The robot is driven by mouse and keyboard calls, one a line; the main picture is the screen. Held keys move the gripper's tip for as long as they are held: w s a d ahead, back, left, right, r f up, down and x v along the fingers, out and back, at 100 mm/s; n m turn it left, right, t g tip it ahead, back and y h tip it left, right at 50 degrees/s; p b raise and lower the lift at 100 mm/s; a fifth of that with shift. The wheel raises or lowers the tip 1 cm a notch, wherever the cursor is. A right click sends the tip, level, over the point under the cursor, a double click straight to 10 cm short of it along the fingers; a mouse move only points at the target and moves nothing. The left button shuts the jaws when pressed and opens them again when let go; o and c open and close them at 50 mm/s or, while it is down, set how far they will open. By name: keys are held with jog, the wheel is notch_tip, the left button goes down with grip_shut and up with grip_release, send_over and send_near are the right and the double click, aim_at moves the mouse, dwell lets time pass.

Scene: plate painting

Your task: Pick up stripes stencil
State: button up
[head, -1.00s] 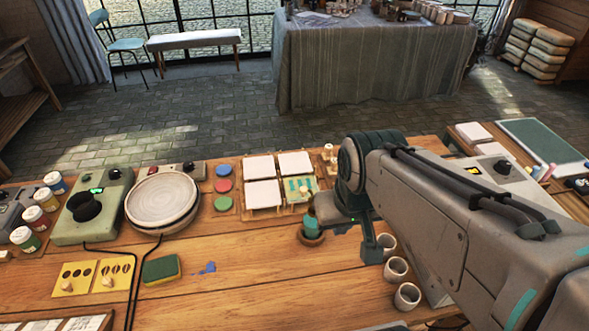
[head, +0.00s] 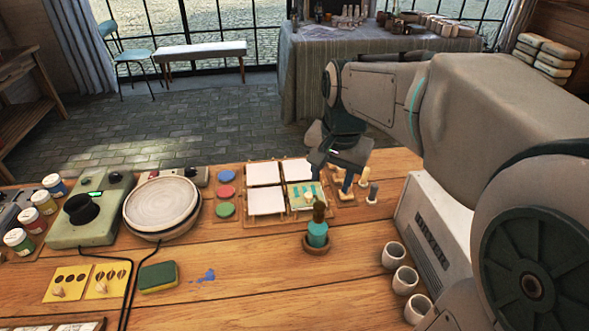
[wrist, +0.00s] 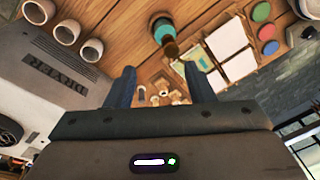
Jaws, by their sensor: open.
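A stencil with a small knob, which I take to be the stripes stencil (head: 300,203), lies on the front right tile, with turquoise showing on it. In the wrist view the turquoise-marked stencil (wrist: 204,62) is near the tip of one finger. My gripper (head: 335,178) is open and hangs above the table around the right side of that tile. In the wrist view my gripper (wrist: 160,70) has its fingers spread with nothing held between them. Two yellow stencils, a dots stencil (head: 66,284) and a leaf stencil (head: 105,282), lie at the front left.
Several cups (head: 394,257) and the dryer box (head: 432,232) are on the right. A turntable (head: 160,206) and sponge (head: 158,276) are left.

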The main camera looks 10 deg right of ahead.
jog(key=w+f+m+g+b, duration=0.1)
jog(key=w+f+m+b, duration=0.25)
jog(key=w+m, duration=0.45)
jog(key=m+b, duration=0.3)
send_near(309, 195)
jog(key=shift+g, duration=0.4)
jog(key=f, duration=0.5)
jog(key=f+b, duration=0.1)
jog(key=f, duration=0.2)
jog(key=shift+w+a+f, duration=0.15)
jog(key=shift+w+f, duration=0.1)
jog(key=shift+w, duration=0.15)
grip_shut()
